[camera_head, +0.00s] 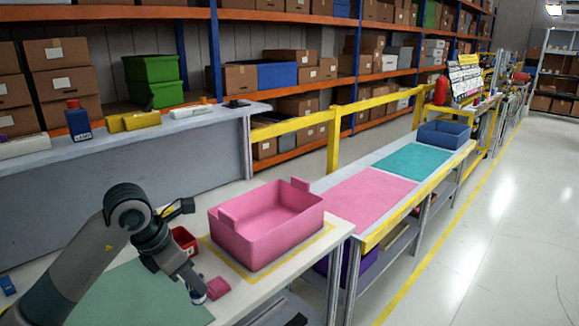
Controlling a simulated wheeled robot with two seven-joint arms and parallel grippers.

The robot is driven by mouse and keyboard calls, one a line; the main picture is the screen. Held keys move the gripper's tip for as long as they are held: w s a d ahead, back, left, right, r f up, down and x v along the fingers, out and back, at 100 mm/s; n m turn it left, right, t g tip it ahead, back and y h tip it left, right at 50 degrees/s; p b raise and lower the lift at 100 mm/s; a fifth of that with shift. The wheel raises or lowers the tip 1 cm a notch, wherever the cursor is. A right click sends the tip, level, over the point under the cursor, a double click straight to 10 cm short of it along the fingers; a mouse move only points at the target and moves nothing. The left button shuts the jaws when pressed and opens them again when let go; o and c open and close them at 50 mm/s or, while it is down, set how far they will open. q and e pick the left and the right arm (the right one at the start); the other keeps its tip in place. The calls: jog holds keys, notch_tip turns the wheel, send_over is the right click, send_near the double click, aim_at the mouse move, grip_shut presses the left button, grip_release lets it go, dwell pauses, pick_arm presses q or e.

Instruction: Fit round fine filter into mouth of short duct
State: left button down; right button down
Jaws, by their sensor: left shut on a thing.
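My left gripper (197,291) points down over the near table at the lower left. It is shut on a small whitish and dark blue thing at its fingertips, mostly hidden by the fingers; I cannot tell for sure whether it is the round fine filter. A small dark pink piece (218,287) lies on the table just right of the fingertips. I cannot tell whether it is the short duct, and no duct mouth can be made out. My right gripper is not in view.
A pink open bin (265,248) stands right of the gripper, inside a yellow outline. A small red bin (184,240) is behind the wrist. A green mat (135,298) covers the table at left. A blue piece (7,285) lies at the left edge.

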pick_arm(q)
jog(key=shift+s+d+f+m+h, duration=0.15)
jog(key=shift+s+d+m+h, duration=0.25)
jog(key=shift+m, duration=0.5)
jog(key=s+d+f+m+g+y, duration=0.1)
jog(key=s+m+g, duration=0.3)
jog(key=m, duration=0.8)
jog(key=s+d+f+m+g+y, duration=0.1)
jog(key=s+f+m+g+y, duration=0.1)
jog(key=s+m, duration=0.7)
notch_tip(320, 180, down, 2)
jog(key=m+g, duration=0.1)
jog(key=m, duration=0.3)
jog(key=shift+d+m+g+y, duration=0.3)
jog(key=shift+d+g+y, duration=0.1)
jog(key=shift+w, duration=0.1)
